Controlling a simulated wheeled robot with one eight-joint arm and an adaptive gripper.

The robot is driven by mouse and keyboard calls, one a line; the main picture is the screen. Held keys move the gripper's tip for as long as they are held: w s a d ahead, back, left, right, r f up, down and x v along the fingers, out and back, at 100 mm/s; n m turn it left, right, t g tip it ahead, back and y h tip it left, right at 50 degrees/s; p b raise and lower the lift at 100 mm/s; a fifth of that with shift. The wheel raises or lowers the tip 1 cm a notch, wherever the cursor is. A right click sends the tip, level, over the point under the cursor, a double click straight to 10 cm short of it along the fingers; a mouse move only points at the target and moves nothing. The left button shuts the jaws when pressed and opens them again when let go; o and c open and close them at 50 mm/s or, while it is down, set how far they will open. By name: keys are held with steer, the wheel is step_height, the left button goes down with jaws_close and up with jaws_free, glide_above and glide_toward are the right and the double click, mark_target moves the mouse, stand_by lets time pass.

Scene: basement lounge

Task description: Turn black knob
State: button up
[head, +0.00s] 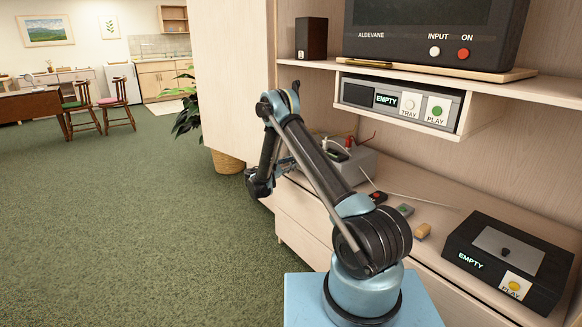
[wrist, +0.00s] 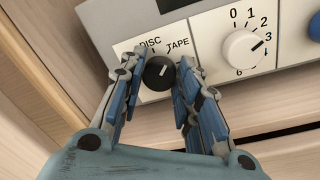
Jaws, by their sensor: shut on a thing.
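The black knob (wrist: 157,73) sits on a white panel between the labels DISC and TAPE in the wrist view. A small pale mark on its face seems to lean up and right, toward TAPE. My gripper (wrist: 158,64) is shut on the knob, one blue-padded finger on each side. In the head view my arm bends down beside the grey device (head: 366,167) on the low cabinet; the knob is hidden there.
A white numbered knob (wrist: 243,51) and a blue button (wrist: 315,26) are to the right on the same panel. On the cabinet are small remotes (head: 405,210), a tan block (head: 423,231) and a black player (head: 508,262). A shelf unit (head: 401,102) hangs above. Green carpet (head: 130,220) is clear at left.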

steer(key=o, duration=1.1)
steer(key=shift+c, duration=0.2)
steer(key=shift+s+a, duration=0.1)
steer(key=v, duration=1.1)
steer(key=shift+s+a, duration=0.25)
